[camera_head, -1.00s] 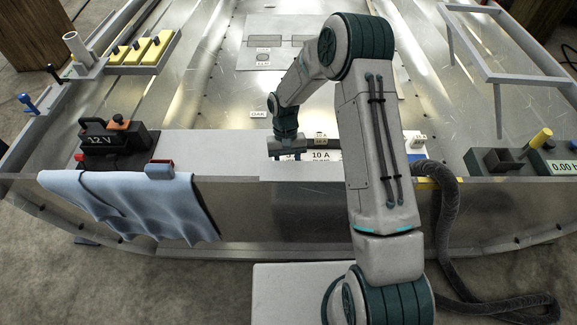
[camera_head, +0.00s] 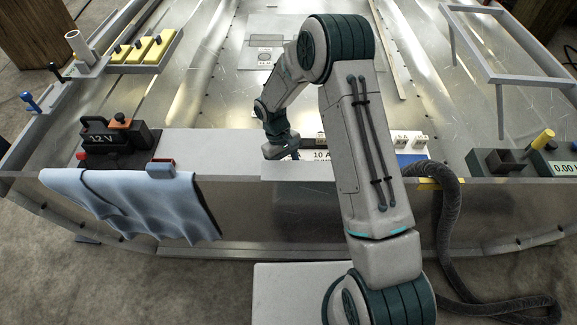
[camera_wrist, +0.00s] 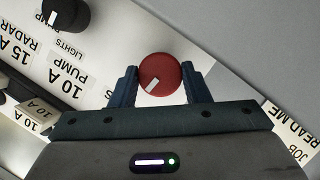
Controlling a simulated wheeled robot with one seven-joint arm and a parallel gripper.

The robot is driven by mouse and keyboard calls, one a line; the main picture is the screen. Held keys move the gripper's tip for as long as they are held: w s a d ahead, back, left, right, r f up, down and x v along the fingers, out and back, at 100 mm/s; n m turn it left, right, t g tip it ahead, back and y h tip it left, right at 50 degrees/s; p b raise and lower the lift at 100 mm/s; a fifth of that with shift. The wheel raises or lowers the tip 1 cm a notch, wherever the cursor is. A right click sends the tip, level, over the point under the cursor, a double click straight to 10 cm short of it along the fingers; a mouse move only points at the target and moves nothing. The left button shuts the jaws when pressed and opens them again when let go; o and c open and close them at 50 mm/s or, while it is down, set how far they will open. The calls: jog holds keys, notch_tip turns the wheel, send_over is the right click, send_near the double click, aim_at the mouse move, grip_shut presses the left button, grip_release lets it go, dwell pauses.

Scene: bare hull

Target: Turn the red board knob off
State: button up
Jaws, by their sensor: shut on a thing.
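The red board knob (camera_wrist: 160,73) shows in the wrist view as a round red disc with a white pointer mark. The mark points toward the lower left of that picture. My gripper (camera_wrist: 160,87) has one blue finger on each side of the knob and is shut on it. In the head view my gripper (camera_head: 281,152) is down at the front board, and the red knob is hidden there behind my wrist.
A black knob (camera_wrist: 66,14) marked LIGHTS sits beside the red one, with label plates around it. In the head view a 12 V battery (camera_head: 118,142) and a blue cloth (camera_head: 130,200) are at the left. White switches (camera_head: 410,139) stand right of my arm.

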jog(key=o, duration=1)
jog(key=shift+c, duration=0.2)
jog(key=p+v, duration=0.1)
jog(key=v, duration=1.3)
jog(key=shift+p, duration=0.35)
jog(key=shift+f, duration=0.1)
